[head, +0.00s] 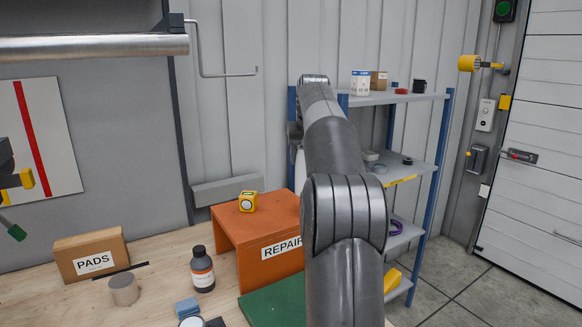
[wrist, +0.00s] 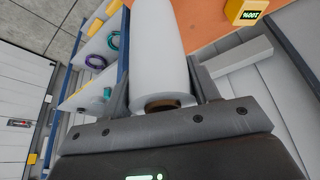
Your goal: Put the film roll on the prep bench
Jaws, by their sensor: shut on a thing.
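The film roll (wrist: 155,45) is a white cylinder with a brown core end, held lengthwise between the fingers of my gripper (wrist: 162,88) in the wrist view. My gripper is shut on it. In the head view my arm hides most of the gripper, and only a pale sliver of the roll (head: 299,172) shows beside the arm, above the orange stand. A wooden bench (head: 165,262) fills the lower left of the head view. Whether it is the prep bench cannot be read from a label. The roll's far end is cut off in the wrist view.
On the bench stand an orange REPAIR stand (head: 237,243) with a yellow cube (head: 248,202) on top, a PADS box (head: 90,254), a dark bottle (head: 202,270), a grey cylinder (head: 124,290) and a green mat (head: 272,304). A blue-framed shelf (head: 440,130) stands behind my arm.

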